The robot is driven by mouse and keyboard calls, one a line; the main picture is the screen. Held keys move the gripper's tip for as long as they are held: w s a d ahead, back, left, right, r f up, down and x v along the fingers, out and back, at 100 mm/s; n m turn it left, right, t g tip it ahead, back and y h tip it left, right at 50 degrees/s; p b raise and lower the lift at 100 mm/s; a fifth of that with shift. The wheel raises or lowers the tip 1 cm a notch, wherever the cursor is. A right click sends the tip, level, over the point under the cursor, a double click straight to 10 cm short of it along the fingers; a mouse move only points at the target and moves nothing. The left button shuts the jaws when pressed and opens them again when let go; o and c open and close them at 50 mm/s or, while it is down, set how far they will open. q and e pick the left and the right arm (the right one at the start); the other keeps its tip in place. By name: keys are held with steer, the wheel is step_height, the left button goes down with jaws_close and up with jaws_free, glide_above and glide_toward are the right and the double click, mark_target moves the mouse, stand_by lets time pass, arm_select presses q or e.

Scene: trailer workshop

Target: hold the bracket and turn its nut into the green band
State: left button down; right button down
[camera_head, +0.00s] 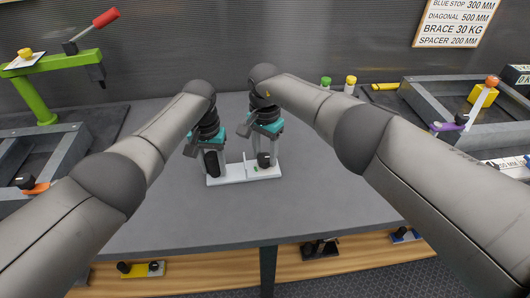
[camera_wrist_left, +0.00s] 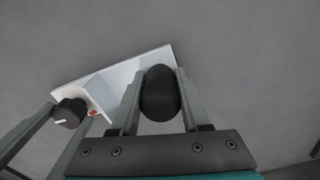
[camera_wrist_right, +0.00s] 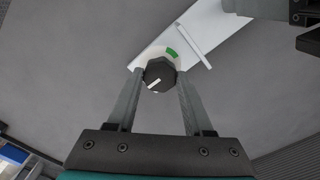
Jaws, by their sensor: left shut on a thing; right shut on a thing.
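The white bracket (camera_head: 241,172) lies on the grey table, with an upright plate across its middle. My left gripper (camera_head: 211,165) is shut on the bracket's black rounded grip (camera_wrist_left: 159,93) at its left end. My right gripper (camera_head: 264,160) is shut on the black nut (camera_wrist_right: 160,73) at the right end, one finger on each side. The nut's white pointer line (camera_wrist_right: 153,85) lies on its lower-left side. The green band (camera_wrist_right: 172,53) shows above and right of the nut, away from that line. A red mark (camera_wrist_left: 92,112) shows beside the nut in the left wrist view.
The table (camera_head: 330,195) around the bracket is clear. A green stand with a red-handled tool (camera_head: 40,65) is at the left. A green and a yellow knobbed piece (camera_head: 350,84) stand at the back. A grey frame (camera_head: 440,105) is at the right.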

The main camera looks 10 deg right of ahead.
steer(key=shift+m, duration=0.3)
steer(key=m, duration=0.4)
steer(key=shift+m, duration=0.4)
steer(key=m, duration=1.3)
steer(key=shift+m, duration=0.3)
steer(key=m, duration=1)
steer(key=shift+m, duration=2.2)
